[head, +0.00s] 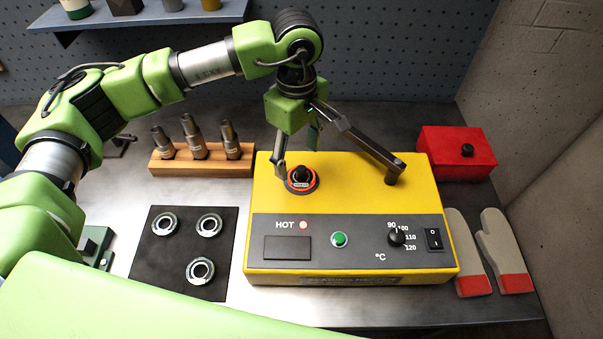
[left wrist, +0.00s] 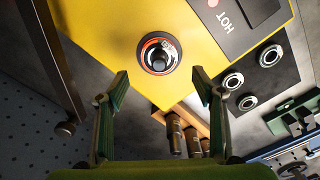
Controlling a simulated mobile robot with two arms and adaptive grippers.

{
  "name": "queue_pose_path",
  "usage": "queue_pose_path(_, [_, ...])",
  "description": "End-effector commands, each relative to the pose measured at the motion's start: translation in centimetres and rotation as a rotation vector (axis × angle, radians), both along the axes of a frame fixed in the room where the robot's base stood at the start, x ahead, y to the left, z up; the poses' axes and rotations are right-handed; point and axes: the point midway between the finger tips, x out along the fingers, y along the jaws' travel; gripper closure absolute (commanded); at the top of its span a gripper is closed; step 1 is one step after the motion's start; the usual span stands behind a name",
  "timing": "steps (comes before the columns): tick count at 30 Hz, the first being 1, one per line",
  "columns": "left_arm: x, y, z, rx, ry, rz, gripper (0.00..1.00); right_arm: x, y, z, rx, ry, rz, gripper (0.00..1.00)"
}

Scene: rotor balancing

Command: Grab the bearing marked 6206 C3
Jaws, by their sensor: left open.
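A bearing (head: 302,181) with an orange-red ring sits around a dark post on top of the yellow heater (head: 350,190). It carries a small pale label that is too small to read. It also shows in the left wrist view (left wrist: 146,48). Several bearings are in view; three others, (head: 164,223), (head: 209,225) and (head: 200,270), lie on a black mat (head: 150,285). No marking on them is legible. My left gripper (head: 298,153) is open and empty, above and behind the heater's bearing, pointing down. The bearing appears just beyond the fingertips (left wrist: 160,94). My right gripper is not in view.
A dark bar (head: 350,132) slants over the heater's right side, close to my left gripper. A wooden block (head: 215,168) with metal tools stands left of the heater. A red box (head: 457,150) and gloves (head: 495,250) lie right.

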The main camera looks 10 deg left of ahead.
Motion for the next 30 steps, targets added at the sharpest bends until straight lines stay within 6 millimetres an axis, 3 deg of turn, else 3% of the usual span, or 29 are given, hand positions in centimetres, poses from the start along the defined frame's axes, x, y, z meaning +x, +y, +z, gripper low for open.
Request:
queue_pose_path(7, [-0.2, -0.4, -2.5, 0.001, 0.005, 0.001, 0.38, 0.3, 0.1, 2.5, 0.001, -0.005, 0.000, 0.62])
queue_pose_path(12, [-0.2, -0.4, -4.7, -0.001, 0.003, 0.001, 0.38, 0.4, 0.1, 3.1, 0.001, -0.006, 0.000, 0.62])
queue_pose_path(20, [-0.1, -0.4, -5.2, -0.001, 0.000, 0.001, 0.38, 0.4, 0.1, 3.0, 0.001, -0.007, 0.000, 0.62])
queue_pose_path(26, [-0.1, -0.4, -5.2, 0.000, 0.001, 0.001, 0.84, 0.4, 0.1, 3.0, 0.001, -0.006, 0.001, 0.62])
queue_pose_path(30, [-0.1, -0.4, -5.1, -0.001, 0.000, 0.001, 0.84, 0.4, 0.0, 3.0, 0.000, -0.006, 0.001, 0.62])
